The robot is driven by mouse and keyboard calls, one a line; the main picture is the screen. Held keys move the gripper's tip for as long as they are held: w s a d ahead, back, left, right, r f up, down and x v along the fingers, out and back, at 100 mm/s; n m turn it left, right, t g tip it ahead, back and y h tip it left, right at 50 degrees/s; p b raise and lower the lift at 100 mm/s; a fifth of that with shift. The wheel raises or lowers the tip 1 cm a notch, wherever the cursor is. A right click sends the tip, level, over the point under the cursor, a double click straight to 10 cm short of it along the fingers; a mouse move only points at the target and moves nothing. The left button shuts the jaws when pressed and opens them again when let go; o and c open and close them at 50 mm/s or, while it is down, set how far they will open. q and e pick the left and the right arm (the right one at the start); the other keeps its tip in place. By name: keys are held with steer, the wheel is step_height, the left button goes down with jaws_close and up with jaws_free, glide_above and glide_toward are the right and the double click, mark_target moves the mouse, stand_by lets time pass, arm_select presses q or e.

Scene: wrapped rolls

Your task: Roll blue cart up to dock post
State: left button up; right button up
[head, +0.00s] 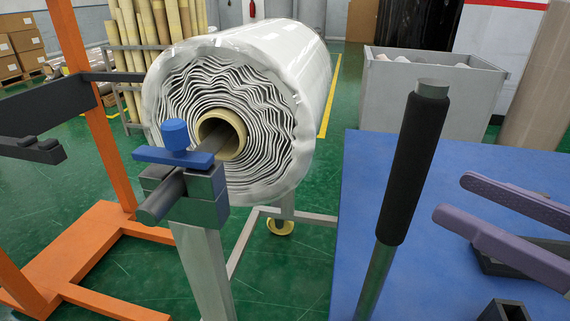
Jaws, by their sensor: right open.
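The blue cart (370,190) shows as a flat blue surface in the right half of the head view. A metal bar with a black grip (412,165) rises upright in front of it; where its foot joins is out of frame. My right gripper (456,198) comes in from the right edge, with two purple fingers apart and nothing between them. Its fingertips point left toward the black grip and are apart from it in the picture. I cannot tell which upright is the dock post. My left gripper is not in view.
A large wrapped roll (310,60) rests on a grey stand with a blue-knobbed clamp (177,140). An orange frame (100,150) with dark arms stands at left. A grey bin (435,95) stands behind the cart. Green floor (290,280) shows between stand and cart.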

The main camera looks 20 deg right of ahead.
steer(key=x, duration=1)
steer(key=shift+a, duration=0.15)
steer(key=shift+s, duration=0.1)
jaws_close()
stand_by(0.4)
stand_by(0.8)
